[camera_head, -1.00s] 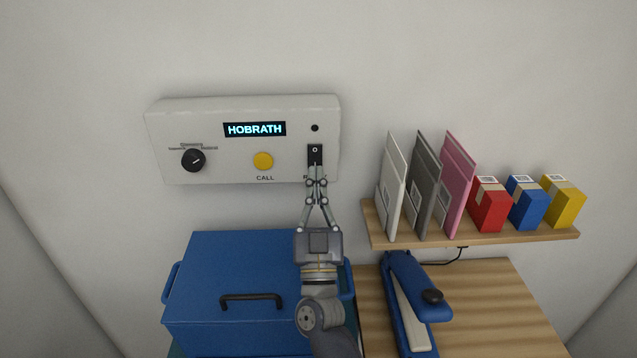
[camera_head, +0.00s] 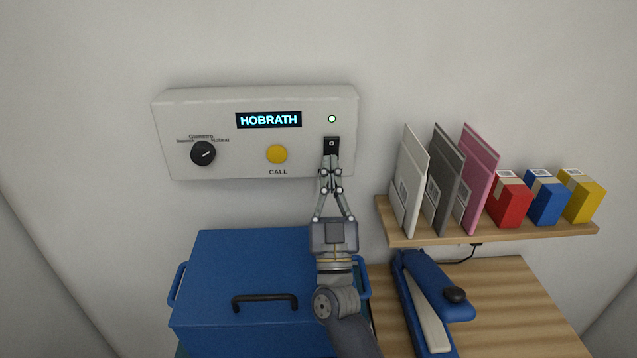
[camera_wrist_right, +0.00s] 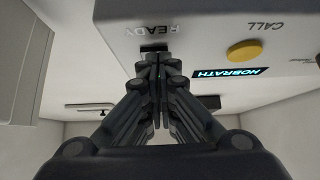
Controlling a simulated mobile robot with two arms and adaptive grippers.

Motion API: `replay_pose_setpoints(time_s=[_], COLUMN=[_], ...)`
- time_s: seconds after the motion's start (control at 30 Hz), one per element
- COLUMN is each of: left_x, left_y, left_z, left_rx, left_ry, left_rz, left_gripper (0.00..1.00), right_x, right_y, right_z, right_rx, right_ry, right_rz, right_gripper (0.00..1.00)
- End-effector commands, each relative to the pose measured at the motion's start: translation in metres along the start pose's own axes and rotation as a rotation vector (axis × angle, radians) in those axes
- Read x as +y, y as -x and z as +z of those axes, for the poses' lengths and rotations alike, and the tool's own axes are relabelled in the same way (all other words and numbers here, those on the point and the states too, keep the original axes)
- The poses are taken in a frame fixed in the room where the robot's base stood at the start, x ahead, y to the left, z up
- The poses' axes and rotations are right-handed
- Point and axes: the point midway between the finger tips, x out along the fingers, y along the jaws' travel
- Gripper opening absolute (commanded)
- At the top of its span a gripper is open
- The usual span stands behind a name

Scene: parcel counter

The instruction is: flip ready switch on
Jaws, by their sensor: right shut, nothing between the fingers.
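The ready switch (camera_head: 332,143) is a small black rocker at the right end of the white wall panel (camera_head: 225,110). The small round lamp (camera_head: 332,119) above it glows pale green. My right gripper (camera_head: 330,163) is shut and empty, with its fingertips at the lower part of the switch; the fingers hide that part and the label below. In the right wrist view the shut fingertips (camera_wrist_right: 158,62) are right at the black switch (camera_wrist_right: 153,47), beside the READY label (camera_wrist_right: 153,29). I cannot tell whether they touch. My left gripper is not in view.
The panel also has a black dial (camera_head: 203,153), a yellow CALL button (camera_head: 277,154) and a HOBRATH display (camera_head: 268,120). A blue lidded box (camera_head: 240,265) stands below. A wooden shelf (camera_head: 420,238) with envelopes and small boxes is at right, above a blue stapler-like tool (camera_head: 425,285).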

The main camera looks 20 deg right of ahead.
Motion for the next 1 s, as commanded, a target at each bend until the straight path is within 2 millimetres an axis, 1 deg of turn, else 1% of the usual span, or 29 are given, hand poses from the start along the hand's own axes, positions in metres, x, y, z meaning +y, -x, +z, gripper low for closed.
replay_pose_setpoints(time_s=[0.03,0.1,0.13,0.2,0.27,0.37,0.5,0.6,0.7,0.8,1.0], left_x=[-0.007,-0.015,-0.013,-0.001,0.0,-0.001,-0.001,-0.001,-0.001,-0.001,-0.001], left_y=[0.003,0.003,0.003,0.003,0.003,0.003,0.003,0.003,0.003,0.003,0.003], left_z=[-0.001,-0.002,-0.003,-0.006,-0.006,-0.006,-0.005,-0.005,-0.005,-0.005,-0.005], left_rx=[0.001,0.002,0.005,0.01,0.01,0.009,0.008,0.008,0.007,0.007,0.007], left_ry=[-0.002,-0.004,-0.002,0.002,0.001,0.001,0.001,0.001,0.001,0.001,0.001], left_rz=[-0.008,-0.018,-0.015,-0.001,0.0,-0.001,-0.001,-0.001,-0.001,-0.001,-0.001], left_gripper=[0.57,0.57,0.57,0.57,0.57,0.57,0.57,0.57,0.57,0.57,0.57], right_x=[-0.002,-0.002,-0.002,-0.002,-0.004,-0.007,-0.013,-0.016,-0.018,-0.019,-0.02], right_y=[-0.001,-0.001,-0.001,0.002,0.007,0.021,0.046,0.06,0.07,0.075,0.076], right_z=[-0.002,-0.002,-0.002,-0.002,-0.001,-0.002,-0.003,-0.003,-0.004,-0.004,-0.004], right_rx=[-0.002,-0.002,-0.002,-0.003,-0.005,-0.006,-0.005,-0.004,-0.003,-0.001,-0.001], right_ry=[-0.004,-0.003,-0.003,-0.003,-0.002,-0.001,0.0,0.002,0.003,0.002,0.002], right_rz=[-0.001,-0.001,-0.001,-0.001,-0.002,-0.005,-0.009,-0.01,-0.011,-0.012,-0.012], right_gripper=[0.0,0.0,0.0,0.0,0.0,0.0,0.0,0.0,0.0,0.0,0.0])
